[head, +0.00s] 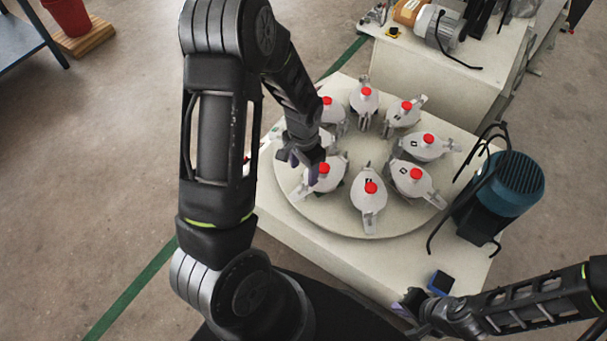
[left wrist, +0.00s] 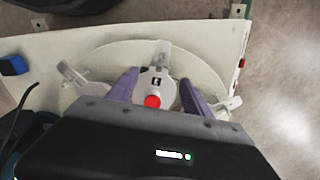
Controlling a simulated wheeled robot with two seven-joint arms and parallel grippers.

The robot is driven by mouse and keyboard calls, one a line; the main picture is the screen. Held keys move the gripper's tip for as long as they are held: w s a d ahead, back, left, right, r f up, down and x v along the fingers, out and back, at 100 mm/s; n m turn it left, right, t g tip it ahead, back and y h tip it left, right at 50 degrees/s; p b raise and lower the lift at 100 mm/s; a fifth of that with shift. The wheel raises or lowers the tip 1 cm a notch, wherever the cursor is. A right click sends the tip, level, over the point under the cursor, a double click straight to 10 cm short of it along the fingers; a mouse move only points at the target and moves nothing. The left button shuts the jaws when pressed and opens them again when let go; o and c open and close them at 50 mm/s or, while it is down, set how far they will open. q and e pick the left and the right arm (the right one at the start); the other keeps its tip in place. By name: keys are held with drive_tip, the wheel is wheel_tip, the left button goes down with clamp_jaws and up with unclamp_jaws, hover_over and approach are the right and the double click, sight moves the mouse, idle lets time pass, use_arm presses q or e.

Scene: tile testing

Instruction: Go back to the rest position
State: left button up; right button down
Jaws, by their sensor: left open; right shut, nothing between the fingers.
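My left gripper (head: 305,168) is over the left side of a round pale turntable (head: 345,222), close to one of its white fixtures with a red knob (head: 325,182). In the left wrist view its two purple fingers (left wrist: 158,78) are spread apart on either side of a white fixture with a red knob (left wrist: 152,101). I cannot tell whether the fingers touch it. My right gripper (head: 408,303) is shut and empty, low at the table's front right corner, beside a small blue and black box (head: 440,283).
Several similar fixtures ring the turntable on a white table (head: 300,222). A teal motor (head: 515,180) with black bars stands at the table's right edge. A second white bench (head: 435,75) with a grey motor is behind. Open floor (head: 110,170) lies to the left.

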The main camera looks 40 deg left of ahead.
use_arm(q)
drive_tip(key=shift+r, duration=0.5)
